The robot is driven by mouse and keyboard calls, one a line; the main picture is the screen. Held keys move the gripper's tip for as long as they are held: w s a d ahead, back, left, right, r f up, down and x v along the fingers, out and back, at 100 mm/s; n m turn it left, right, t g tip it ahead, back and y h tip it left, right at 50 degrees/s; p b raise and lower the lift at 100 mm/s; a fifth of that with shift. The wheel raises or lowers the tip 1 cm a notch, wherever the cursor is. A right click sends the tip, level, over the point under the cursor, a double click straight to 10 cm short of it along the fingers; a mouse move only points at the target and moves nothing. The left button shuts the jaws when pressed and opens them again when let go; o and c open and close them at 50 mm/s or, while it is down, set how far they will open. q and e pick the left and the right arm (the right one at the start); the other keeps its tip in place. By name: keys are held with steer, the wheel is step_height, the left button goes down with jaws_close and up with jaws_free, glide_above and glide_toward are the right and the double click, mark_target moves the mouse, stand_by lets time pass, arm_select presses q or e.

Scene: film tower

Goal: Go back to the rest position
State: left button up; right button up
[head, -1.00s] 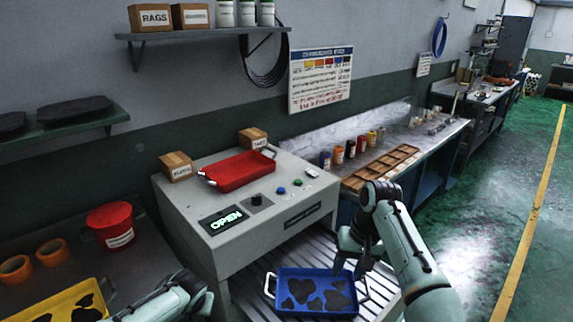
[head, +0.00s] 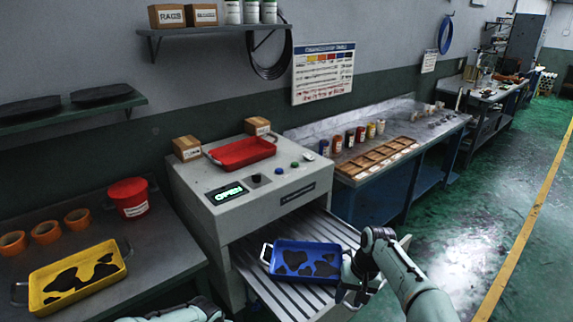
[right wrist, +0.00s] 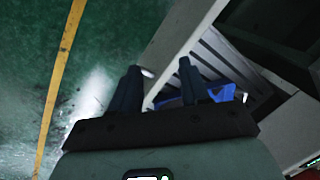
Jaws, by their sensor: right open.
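My right gripper (head: 352,288) is open and empty at the right end of the blue tray (head: 282,273); whether it touches the tray's handle I cannot tell. Its two fingers (right wrist: 158,82) stand apart in the right wrist view, with part of the blue tray (right wrist: 222,93) beyond them. The blue tray holds dark irregular pieces and lies on the slatted shelf (head: 262,286) of the grey machine. My left arm shows at the bottom edge in the head view, but its gripper is not clearly seen.
The grey machine (head: 235,222) reads OPEN and bears a red tray (head: 240,153) and boxes. A yellow tray (head: 50,275), orange rings and a red bucket (head: 131,205) stand on the left bench. A blue bench (head: 345,205) stands behind my right arm. Green floor (head: 480,210) is free at right.

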arm_select(q)
steer(key=s+d+f+n+g+h+p, duration=0.1)
steer(key=s+d+f+g+h, duration=0.1)
steer(key=s+f, duration=0.6)
steer(key=s+d+f+n+g+h+p, duration=0.1)
steer(key=s+d+f+h, duration=0.15)
steer(key=s+f, duration=0.5)
arm_select(e)
steer(key=s+f+m+g, duration=0.1)
steer(key=s+f, duration=0.6)
steer(key=f, duration=0.6)
steer(key=s+f, duration=0.8)
steer(key=f, duration=0.5)
arm_select(q)
steer(key=s+d+f+n+g+p, duration=0.1)
steer(key=s+f+n, duration=0.2)
steer(key=s, duration=1.3)
steer(key=shift+s+d+f+y, duration=0.15)
steer(key=shift+s+f+y, duration=0.15)
steer(key=shift+s+y, duration=0.05)
arm_select(e)
steer(key=s+a+f+m, duration=0.1)
steer(key=s+a, duration=0.1)
steer(key=s, duration=0.9)
steer(key=s+a+f+m+y, duration=0.1)
steer(key=s+a+f, duration=0.1)
steer(key=s, duration=1)
steer(key=shift+a+f, duration=0.15)
steer(key=shift+f, duration=0.05)
